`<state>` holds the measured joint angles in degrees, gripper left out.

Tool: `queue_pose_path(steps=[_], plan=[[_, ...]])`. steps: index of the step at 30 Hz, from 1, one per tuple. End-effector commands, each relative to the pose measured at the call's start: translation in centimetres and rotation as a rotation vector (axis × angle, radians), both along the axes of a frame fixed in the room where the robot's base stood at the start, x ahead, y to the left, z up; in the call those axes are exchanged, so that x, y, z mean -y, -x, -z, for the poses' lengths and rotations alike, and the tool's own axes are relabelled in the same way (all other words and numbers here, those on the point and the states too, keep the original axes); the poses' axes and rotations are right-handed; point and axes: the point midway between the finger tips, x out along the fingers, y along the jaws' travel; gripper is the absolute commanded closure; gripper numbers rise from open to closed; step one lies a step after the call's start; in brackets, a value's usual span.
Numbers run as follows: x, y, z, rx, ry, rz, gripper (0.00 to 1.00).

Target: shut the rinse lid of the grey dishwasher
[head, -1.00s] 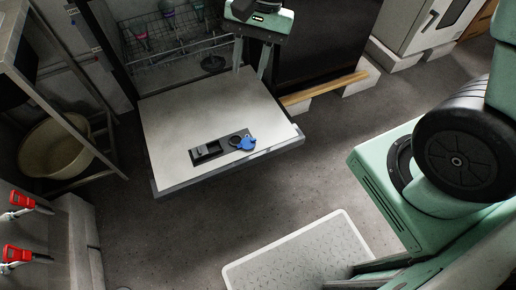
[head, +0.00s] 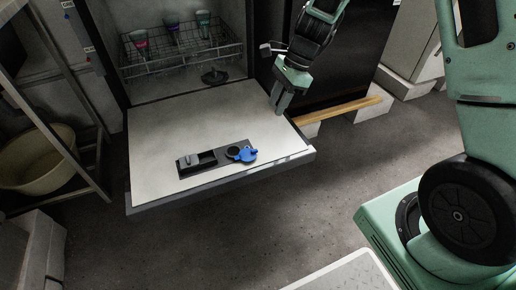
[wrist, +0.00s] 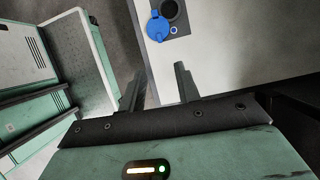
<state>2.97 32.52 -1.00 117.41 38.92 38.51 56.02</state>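The grey dishwasher's door (head: 150,150) is folded down flat. A dark dispenser panel (head: 185,173) is set in its inner face. The blue rinse lid (head: 243,154) stands swung open at the right of the round dark rinse opening (head: 233,151). In the wrist view the blue lid (wrist: 158,28) lies beside the rinse opening (wrist: 171,9). My gripper (head: 279,109) is above the door's right edge, behind and to the right of the lid, pointing down. In the wrist view its fingers (wrist: 160,80) are apart with nothing between them.
A wire rack (head: 185,50) with several cups is inside the dishwasher. A wooden beam (head: 345,110) lies on blocks to the right. A shelf with a beige basin (head: 35,165) stands at the left. The floor in front of the door is clear.

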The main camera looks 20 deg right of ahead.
Motion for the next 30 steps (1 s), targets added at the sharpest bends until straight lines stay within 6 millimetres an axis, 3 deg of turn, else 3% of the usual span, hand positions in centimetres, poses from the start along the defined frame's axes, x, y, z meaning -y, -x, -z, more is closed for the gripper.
queue_pose_path(steps=[3, 18, 24, 30], plan=[[-1.0, 0.1, 2.7, -0.003, 0.0, -0.005, 0.67], [-4.8, 0.1, 12.0, -0.002, 0.0, -0.006, 0.67], [-5.7, 0.1, 13.9, 0.0, 0.0, -0.004, 0.67], [-6.0, 0.1, 14.4, 0.001, 0.001, -0.004, 0.67]])
